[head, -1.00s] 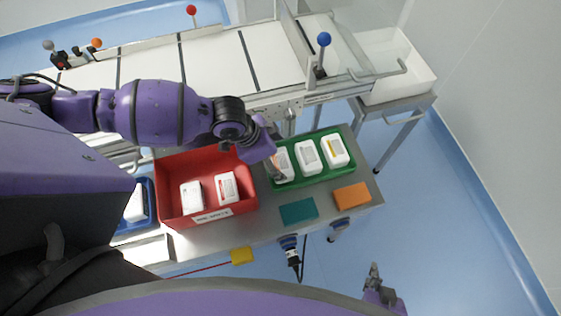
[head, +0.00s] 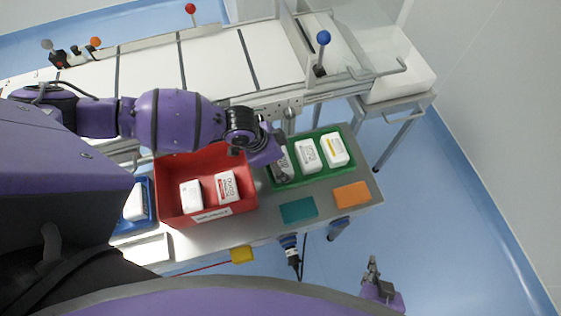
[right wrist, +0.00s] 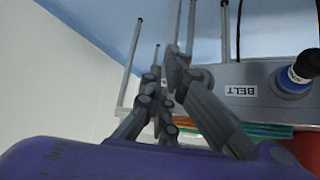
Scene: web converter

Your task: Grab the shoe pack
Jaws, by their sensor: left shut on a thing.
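The green tray (head: 318,178) on the right holds a middle pack (head: 307,156), a right pack with a yellow mark (head: 334,150), and a left pack (head: 281,171) partly hidden by my gripper. My left gripper (head: 281,159) reaches down at the green tray's left end and is shut on that left pack. Its fingertips are mostly hidden. My right gripper (head: 372,268) is off the table at lower right, empty; its fingers (right wrist: 164,52) look close together, their gap unclear.
A red bin (head: 179,221) with two white packs stands left of the green tray. A blue bin (head: 148,222) is further left. Teal (head: 298,211) and orange (head: 351,195) blocks lie at the table front. The conveyor (head: 205,62) runs behind.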

